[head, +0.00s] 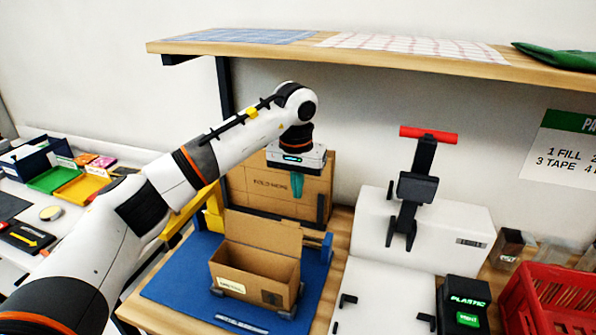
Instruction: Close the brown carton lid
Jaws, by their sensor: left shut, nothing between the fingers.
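The brown carton (235,283) stands on a blue mat (175,285), its top open toward me. Its lid (262,232) stands up along the far edge, roughly upright. My left gripper (297,189) hangs pointing down above the lid's right part, in front of a brown panel. Its teal fingertips are together with nothing between them. They appear apart from the lid, though the depth between them is hard to tell. My right gripper is not in view.
A brown panel with printed text (250,190) stands behind the carton. A wooden shelf (380,55) runs above. To the right are a white machine with a red-handled lever (428,134), a black device (465,300) and a red crate (550,310). Coloured trays (52,179) lie at left.

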